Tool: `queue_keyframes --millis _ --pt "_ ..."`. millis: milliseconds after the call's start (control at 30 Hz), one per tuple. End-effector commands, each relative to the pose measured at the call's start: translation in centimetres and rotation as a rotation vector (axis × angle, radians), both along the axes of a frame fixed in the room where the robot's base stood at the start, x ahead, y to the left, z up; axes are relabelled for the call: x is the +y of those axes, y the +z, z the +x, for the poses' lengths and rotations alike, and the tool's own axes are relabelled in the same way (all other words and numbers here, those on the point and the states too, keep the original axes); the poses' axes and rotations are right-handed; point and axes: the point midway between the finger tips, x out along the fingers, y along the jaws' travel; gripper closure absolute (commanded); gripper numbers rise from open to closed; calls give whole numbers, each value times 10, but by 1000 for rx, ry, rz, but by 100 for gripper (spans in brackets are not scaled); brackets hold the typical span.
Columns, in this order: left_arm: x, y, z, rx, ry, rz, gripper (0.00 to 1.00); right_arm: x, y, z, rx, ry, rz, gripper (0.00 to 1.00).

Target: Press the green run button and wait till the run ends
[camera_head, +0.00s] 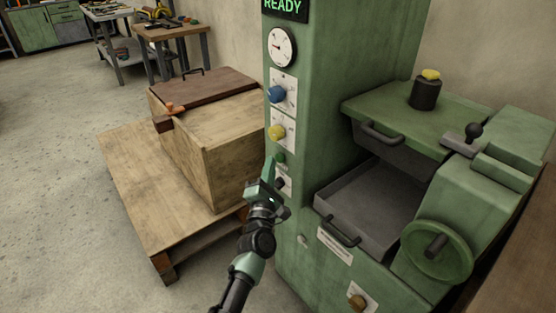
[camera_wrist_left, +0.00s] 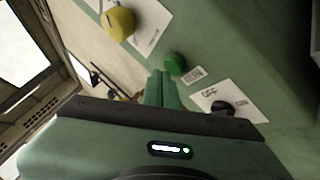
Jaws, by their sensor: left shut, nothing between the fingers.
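The green run button (camera_head: 280,157) sits on the machine's front panel, below the yellow knob (camera_head: 276,132). It also shows in the left wrist view (camera_wrist_left: 176,64) as a round green cap. My left gripper (camera_head: 269,165) is shut and empty, with its tips just beside the green button. In the left wrist view the closed fingers (camera_wrist_left: 163,80) point up close to the button's left side; I cannot tell if they touch it. The display (camera_head: 284,6) on the machine reads READY. My right gripper is not in view.
A black OFF switch (camera_wrist_left: 223,108) is beside the button. A blue knob (camera_head: 277,94) and a dial gauge (camera_head: 281,47) are higher up. An open grey tray (camera_head: 370,205) and a handwheel (camera_head: 437,252) stick out right. A wooden crate (camera_head: 232,160) stands on a pallet left.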

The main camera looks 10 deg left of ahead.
Motion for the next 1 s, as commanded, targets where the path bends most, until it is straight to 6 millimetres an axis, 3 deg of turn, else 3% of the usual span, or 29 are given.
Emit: queue_keyframes --millis 567,1000 --pt "-1 0 2 0 0 0 100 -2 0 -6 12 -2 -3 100" --pt "-3 0 5 0 0 0 100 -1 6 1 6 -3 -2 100"
